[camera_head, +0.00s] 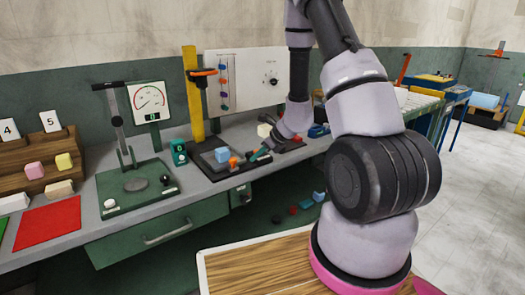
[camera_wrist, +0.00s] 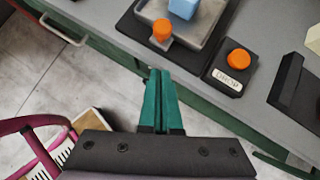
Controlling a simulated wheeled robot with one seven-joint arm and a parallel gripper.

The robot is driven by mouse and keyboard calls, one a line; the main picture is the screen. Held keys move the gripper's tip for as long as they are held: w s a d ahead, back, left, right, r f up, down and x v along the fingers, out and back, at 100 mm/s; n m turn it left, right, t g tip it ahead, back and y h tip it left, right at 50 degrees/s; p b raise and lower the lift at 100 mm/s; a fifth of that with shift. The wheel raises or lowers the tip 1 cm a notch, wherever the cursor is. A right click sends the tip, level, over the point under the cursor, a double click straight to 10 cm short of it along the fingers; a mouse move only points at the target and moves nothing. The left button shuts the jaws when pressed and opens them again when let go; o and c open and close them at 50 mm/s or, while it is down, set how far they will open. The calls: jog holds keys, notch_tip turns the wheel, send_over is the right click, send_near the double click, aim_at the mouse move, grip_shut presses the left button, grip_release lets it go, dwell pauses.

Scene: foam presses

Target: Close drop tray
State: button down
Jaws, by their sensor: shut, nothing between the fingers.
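The drop tray is a shallow grey tray (camera_wrist: 203,33) on a black base, with a light-blue block (camera_wrist: 183,8) in it. An orange knob (camera_wrist: 162,30) stands at its front edge. In the head view the block (camera_head: 222,155) and knob (camera_head: 233,162) sit in front of the yellow column. My gripper (camera_wrist: 160,72) has its teal fingers together and empty. In the wrist view the fingertips are in front of the knob, apart from it. In the head view my gripper (camera_head: 261,153) is just right of the knob. How far the tray is out is unclear.
An orange DROP button (camera_wrist: 238,58) sits on a black box right of the tray. An orange clamp (camera_head: 203,72) is on the yellow column (camera_head: 193,95) above. A small teal box (camera_head: 179,152) stands left. A green drawer (camera_head: 160,230) is below the bench.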

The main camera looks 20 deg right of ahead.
jog(key=w+a+f, duration=0.1)
jog(key=w+a, duration=0.1)
jog(key=w+a+f, duration=0.1)
jog(key=w+a, duration=0.1)
jog(key=shift+w+a+f, duration=0.1)
jog(key=shift+f, duration=0.2)
